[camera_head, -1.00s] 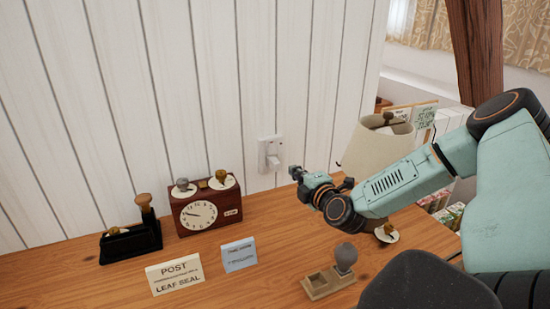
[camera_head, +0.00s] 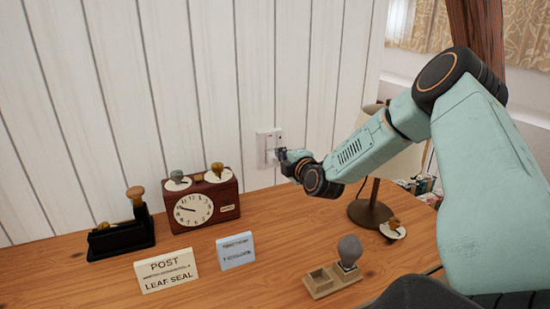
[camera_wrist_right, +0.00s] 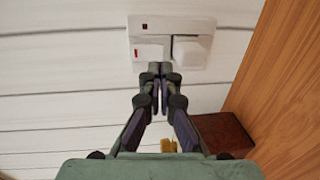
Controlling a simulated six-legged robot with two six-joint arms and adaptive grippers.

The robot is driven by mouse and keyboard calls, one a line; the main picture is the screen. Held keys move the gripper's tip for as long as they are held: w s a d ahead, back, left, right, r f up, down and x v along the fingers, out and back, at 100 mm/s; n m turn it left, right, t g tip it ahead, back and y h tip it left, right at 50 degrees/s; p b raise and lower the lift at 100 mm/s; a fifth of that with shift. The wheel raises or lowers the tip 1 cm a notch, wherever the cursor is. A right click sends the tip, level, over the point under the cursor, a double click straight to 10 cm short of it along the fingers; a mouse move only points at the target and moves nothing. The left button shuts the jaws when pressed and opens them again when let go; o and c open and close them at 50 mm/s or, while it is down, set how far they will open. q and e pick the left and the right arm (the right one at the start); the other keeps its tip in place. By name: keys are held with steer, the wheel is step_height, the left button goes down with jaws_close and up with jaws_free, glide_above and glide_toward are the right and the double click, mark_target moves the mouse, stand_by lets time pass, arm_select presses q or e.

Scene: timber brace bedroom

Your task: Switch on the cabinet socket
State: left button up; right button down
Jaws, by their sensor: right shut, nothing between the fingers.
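The white wall socket (camera_head: 266,146) is fixed to the white plank wall above the wooden cabinet top. In the right wrist view its plate (camera_wrist_right: 172,26) shows a small dark red mark, a red-marked rocker (camera_wrist_right: 149,51) at left and a white block (camera_wrist_right: 190,50) at right. My right gripper (camera_head: 280,156) is shut and empty, its tips at the lower edge of the socket. In the wrist view the closed fingertips (camera_wrist_right: 160,70) lie just below the rocker and block; I cannot tell whether they touch. My left gripper is not in view.
A brown clock box (camera_head: 204,202) with stamps on top stands left of the socket. A black stamp holder (camera_head: 121,238), two cards (camera_head: 167,270) and a wooden stamp tray (camera_head: 333,281) stand on the wooden top (camera_head: 280,225). A lamp (camera_head: 371,211) stands behind my right arm.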

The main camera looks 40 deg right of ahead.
mark_target(271, 146)
steer(key=b+x, duration=0.1)
steer(key=x, duration=0.2)
steer(key=shift+w+b, duration=0.25)
steer(key=shift+b, duration=0.1)
steer(key=shift+w+d, duration=0.2)
steer(key=shift+w, duration=0.45)
steer(key=shift+s, duration=0.1)
steer(key=shift+w+f+t+b, duration=0.25)
steer(key=shift+f+t+b, duration=0.05)
steer(key=shift+b, duration=0.4)
steer(key=shift+d+r, duration=0.1)
steer(key=shift+r, duration=0.05)
